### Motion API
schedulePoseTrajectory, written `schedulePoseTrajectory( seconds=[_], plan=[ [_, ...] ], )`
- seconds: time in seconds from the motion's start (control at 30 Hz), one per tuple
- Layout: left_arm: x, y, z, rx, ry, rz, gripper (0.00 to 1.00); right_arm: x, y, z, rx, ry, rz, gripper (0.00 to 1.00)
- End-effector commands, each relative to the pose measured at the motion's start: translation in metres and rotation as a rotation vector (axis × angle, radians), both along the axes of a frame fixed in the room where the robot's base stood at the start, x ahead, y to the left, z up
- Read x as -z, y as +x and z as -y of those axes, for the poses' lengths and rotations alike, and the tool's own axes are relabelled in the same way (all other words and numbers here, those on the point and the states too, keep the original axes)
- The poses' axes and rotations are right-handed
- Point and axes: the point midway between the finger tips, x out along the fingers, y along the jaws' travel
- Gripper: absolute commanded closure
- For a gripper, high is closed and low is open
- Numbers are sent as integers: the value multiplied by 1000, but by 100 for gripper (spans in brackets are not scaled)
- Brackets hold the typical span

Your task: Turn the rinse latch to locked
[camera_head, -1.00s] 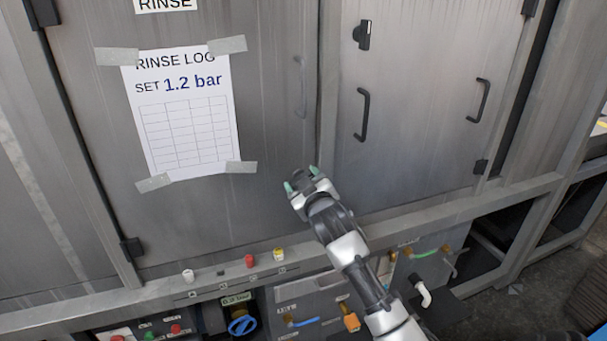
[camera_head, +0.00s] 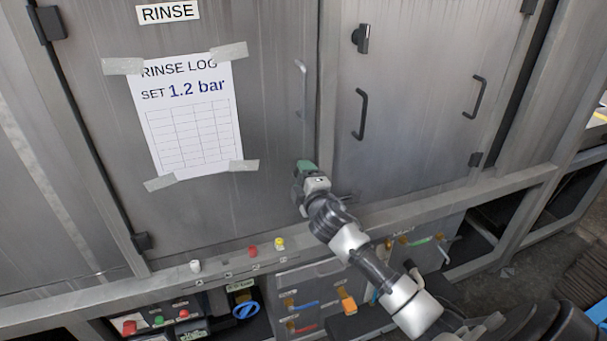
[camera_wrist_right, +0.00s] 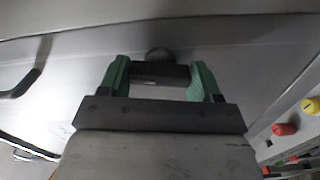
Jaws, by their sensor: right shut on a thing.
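The rinse door carries a RINSE sign (camera_head: 168,12) and fills the left of the head view. My right gripper (camera_head: 305,167) is at the lower right of this door, close to its right edge. In the wrist view its green fingers (camera_wrist_right: 160,82) stand on both sides of a dark bar, the rinse latch (camera_wrist_right: 160,73), and are shut on it. A round dark base shows behind the bar. In the head view the gripper hides the latch, and I cannot tell whether it is locked. My left gripper is not in view.
A pale handle (camera_head: 301,85) is above the gripper on the rinse door. The door to the right has a dark latch (camera_head: 361,38) and a dark handle (camera_head: 361,114). A ledge below carries red (camera_head: 253,251) and yellow (camera_head: 279,243) knobs. A blue valve wheel (camera_head: 245,310) sits lower.

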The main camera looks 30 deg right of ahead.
Motion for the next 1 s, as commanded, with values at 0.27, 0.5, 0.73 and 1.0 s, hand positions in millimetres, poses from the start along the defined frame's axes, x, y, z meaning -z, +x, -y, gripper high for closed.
schedulePoseTrajectory(
  seconds=[0.27, 0.5, 0.73, 1.0],
  plan=[
    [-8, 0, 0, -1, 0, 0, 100, 0, 0, 0, -1, -139, -34, 60],
    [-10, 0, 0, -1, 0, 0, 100, 0, 0, 0, 0, -186, -46, 60],
    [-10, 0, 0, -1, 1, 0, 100, 1, 0, 0, 0, -195, -48, 60],
    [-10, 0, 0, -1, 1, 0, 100, 1, 0, 0, 0, -195, -48, 27]
  ],
)
